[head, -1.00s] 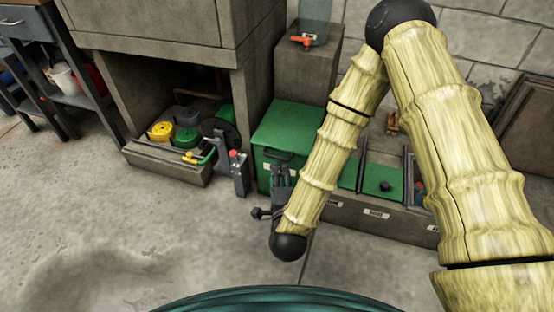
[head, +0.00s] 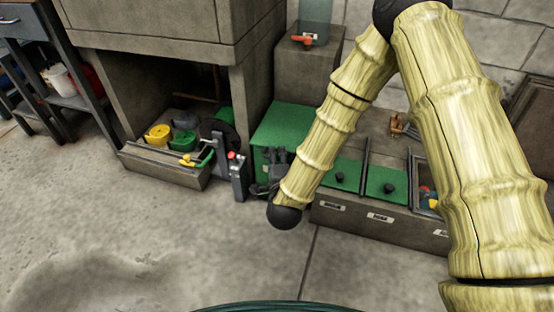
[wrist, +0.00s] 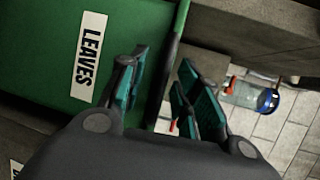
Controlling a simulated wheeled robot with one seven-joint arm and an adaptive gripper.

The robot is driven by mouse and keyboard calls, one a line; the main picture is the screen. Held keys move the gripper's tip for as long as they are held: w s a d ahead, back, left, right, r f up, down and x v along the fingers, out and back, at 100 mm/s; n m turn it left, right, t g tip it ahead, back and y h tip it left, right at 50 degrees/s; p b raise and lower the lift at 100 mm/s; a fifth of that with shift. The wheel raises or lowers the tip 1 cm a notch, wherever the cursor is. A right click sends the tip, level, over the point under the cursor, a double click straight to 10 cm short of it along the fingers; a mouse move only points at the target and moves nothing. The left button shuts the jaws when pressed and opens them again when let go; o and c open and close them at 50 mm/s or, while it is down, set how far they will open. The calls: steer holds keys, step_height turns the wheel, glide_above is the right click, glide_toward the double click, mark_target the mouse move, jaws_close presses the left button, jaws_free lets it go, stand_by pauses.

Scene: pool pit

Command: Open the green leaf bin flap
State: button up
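The green leaf bin (head: 284,122) stands against the stone block, its green top looking closed. In the wrist view its green panel (wrist: 40,45) fills the upper left, with a white label reading LEAVES (wrist: 87,55). A dark green edge (wrist: 178,30) of the bin runs down past the fingertips. My gripper (head: 275,168) is at the bin's front, partly hidden behind my arm. In the wrist view my gripper (wrist: 162,85) is open, fingers apart, with the edge showing between and beyond them. I cannot tell whether it touches the bin. The bin's front handle is hidden now.
Right of the bin is a low unit with green lids (head: 387,184) and black knobs. On the left, a stone trough (head: 165,164) holds yellow and green items, beside a grey post with a red button (head: 237,174). A water container (head: 315,20) stands behind. The floor in front is clear.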

steer(key=shift+c, duration=0.5)
jaws_close()
steer(key=shift+s, duration=0.1)
steer(key=shift+r+p, duration=0.25)
steer(key=shift+p, duration=0.25)
steer(key=shift+r, duration=0.1)
